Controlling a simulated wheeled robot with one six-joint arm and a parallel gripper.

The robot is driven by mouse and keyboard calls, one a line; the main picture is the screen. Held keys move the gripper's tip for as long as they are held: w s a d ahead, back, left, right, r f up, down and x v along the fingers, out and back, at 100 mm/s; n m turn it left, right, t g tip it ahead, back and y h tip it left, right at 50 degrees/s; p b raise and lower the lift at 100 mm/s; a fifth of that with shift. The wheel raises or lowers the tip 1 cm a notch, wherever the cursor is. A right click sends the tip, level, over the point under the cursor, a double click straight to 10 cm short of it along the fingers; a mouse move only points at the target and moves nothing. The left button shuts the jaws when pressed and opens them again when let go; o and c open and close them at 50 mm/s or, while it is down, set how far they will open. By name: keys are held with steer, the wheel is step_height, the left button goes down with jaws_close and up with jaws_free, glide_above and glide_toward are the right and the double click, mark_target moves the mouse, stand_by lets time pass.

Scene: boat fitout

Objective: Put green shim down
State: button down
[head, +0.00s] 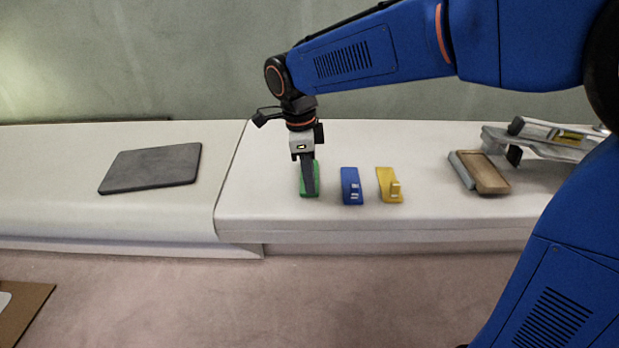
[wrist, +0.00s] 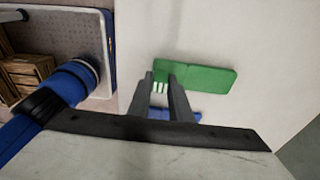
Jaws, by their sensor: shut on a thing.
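The green shim (head: 316,180) is at the left end of a row of shims on the white bench top in the head view. It also shows in the wrist view (wrist: 205,77), flat and green, with its near left part between the jaws. My gripper (head: 309,190) points down over it and is shut on it; the jaws (wrist: 166,82) cover part of the shim in the wrist view. The shim is at or very close to the bench surface; I cannot tell whether it touches.
A blue shim (head: 351,186) and a yellow shim (head: 389,185) lie just right of the green one. A dark grey pad (head: 151,168) lies at the left beyond a seam. A brown block (head: 485,174) and a metal tool (head: 545,141) are at the right. Bench left of the shim is clear.

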steer(key=shift+f, duration=0.15)
steer(key=c, duration=1.6)
jaws_free()
steer(key=r, duration=0.4)
steer(key=a+r, duration=0.1)
steer(key=r, duration=0.7)
steer(key=shift+a+r, duration=0.15)
steer(key=shift+a, duration=0.1)
steer(key=s+d+f+n+t+y, duration=0.15)
steer(key=s+d+n, duration=0.25)
steer(key=d, duration=0.4)
steer(key=s+d+f+n+t, duration=0.1)
steer(key=s+d+f+n, duration=0.1)
steer(key=s+d+n, duration=0.4)
steer(key=s+d+f+n+t, duration=0.1)
steer(key=s+d+f+n, duration=0.15)
steer(key=d, duration=0.65)
steer(key=shift+s+d+f+n+t, duration=0.2)
steer(key=shift+s+d+f+n, duration=0.75)
steer(key=shift+s+f, duration=0.35)
steer(key=shift+s+d+f+n+t, duration=0.25)
steer(key=shift+s+d+f+n, duration=0.75)
steer(key=shift+s, duration=0.45)
steer(key=shift+s+d+f+n+t, duration=0.2)
steer(key=shift+s+d+f+n, duration=0.7)
steer(key=shift+s+f, duration=0.4)
